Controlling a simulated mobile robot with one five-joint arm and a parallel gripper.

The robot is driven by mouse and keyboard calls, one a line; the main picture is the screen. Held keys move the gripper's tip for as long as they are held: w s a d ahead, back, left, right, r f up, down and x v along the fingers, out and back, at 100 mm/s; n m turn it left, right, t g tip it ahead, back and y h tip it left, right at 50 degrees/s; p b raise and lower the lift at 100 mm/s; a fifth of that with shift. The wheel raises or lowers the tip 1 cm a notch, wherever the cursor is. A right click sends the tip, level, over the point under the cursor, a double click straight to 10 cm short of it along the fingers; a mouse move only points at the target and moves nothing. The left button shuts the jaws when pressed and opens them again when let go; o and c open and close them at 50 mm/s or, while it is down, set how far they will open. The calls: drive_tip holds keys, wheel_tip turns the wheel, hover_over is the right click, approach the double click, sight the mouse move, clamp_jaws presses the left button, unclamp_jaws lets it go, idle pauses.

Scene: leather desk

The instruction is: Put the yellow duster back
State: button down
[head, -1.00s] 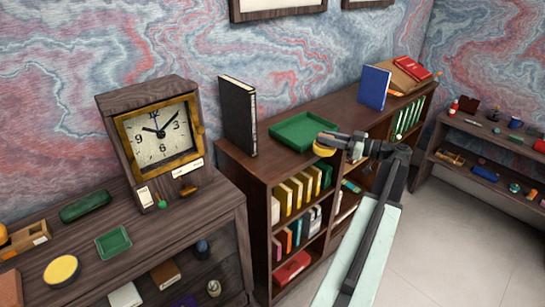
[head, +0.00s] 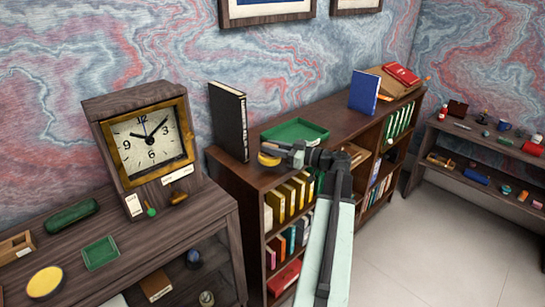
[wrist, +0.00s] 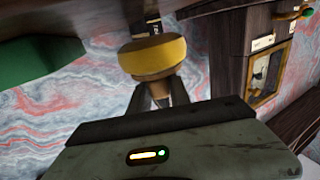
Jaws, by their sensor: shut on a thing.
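My gripper (head: 279,156) is shut on the yellow duster (head: 268,160), a round yellow pad with a darker top. The duster is held in front of the bookcase's top left part, near the green tray. In the wrist view the duster (wrist: 152,57) sits between the two fingertips (wrist: 158,92). The fingers hide part of it. A second flat yellow disc (head: 46,281) lies on the dark desk at the lower left, apart from my gripper.
The green tray (head: 295,123) and a black upright book (head: 228,123) stand on the bookcase (head: 352,135). A wooden clock (head: 149,143) stands on the left desk with a small green tray (head: 101,253). A side shelf (head: 475,150) holds small items. Floor is clear at right.

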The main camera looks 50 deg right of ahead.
drive_tip(key=shift+d+f+b, duration=0.15)
drive_tip(key=shift+f+b, duration=0.75)
drive_tip(key=shift+f, duration=0.75)
drive_tip(key=c, duration=1.2)
unclamp_jaws()
drive_tip(key=shift+r, duration=0.1)
drive_tip(key=shift+r, duration=0.1)
drive_tip(key=shift+s+d+p, duration=0.1)
drive_tip(key=shift+s+p, duration=0.2)
drive_tip(key=shift+s, duration=0.05)
drive_tip(key=v, duration=1.1)
drive_tip(key=shift+s, duration=0.2)
